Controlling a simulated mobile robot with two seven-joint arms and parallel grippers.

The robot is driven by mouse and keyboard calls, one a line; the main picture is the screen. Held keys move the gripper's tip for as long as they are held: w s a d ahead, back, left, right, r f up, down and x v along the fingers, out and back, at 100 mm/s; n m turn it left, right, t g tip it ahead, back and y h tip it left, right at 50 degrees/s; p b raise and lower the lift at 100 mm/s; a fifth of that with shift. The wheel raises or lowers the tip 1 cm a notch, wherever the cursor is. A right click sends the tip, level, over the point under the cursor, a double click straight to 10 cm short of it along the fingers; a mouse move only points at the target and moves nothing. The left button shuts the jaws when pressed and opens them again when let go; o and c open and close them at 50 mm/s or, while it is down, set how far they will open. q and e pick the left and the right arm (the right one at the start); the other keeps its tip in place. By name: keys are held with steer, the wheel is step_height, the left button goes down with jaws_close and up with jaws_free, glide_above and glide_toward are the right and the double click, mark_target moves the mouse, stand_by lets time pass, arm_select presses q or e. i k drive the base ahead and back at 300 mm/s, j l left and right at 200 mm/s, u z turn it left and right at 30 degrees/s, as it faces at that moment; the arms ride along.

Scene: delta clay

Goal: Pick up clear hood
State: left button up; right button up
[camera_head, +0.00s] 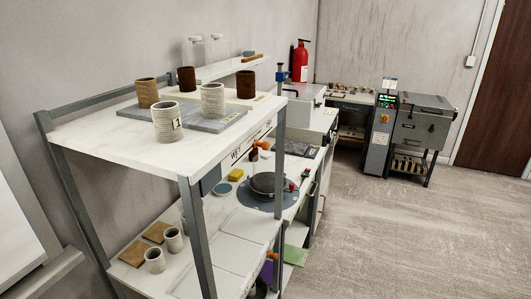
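A faint see-through boxy shape (232,246), which may be the clear hood, sits on the lower shelf of the metal rack at the front. Its edges are thin and partly hidden by the rack's front post, so I cannot be sure of its outline. Neither of my grippers is in view.
The rack's white top shelf (92,137) holds several clay cups, some on a grey slab (190,122). Small cups (155,260) and brown tiles (132,254) stand left on the lower shelf. A wheel (268,186) is behind. The floor (400,230) at right is clear.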

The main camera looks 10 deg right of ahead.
mark_target(263, 164)
steer(key=k+u, duration=0.1)
steer(key=k, duration=0.55)
steer(key=u, duration=1.6)
steer(key=l+u, duration=0.1)
steer(key=u, duration=0.35)
steer(key=l+u, duration=0.15)
steer(key=u, duration=0.3)
steer(key=l+u, duration=0.1)
steer(key=u, duration=0.35)
steer(key=k+l, duration=0.25)
steer(key=l, duration=0.25)
steer(key=k+l, duration=0.3)
steer(key=l, duration=0.15)
steer(key=k+l, duration=0.25)
steer(key=l, duration=0.25)
steer(key=k+l, duration=0.3)
steer(key=l, duration=0.2)
steer(key=k+l, duration=0.25)
steer(key=l, duration=0.25)
steer(key=k+l, duration=0.25)
steer(key=l, duration=0.2)
steer(key=k+l, duration=0.3)
steer(key=l, duration=0.2)
steer(key=k+l, duration=0.25)
steer(key=l, duration=0.25)
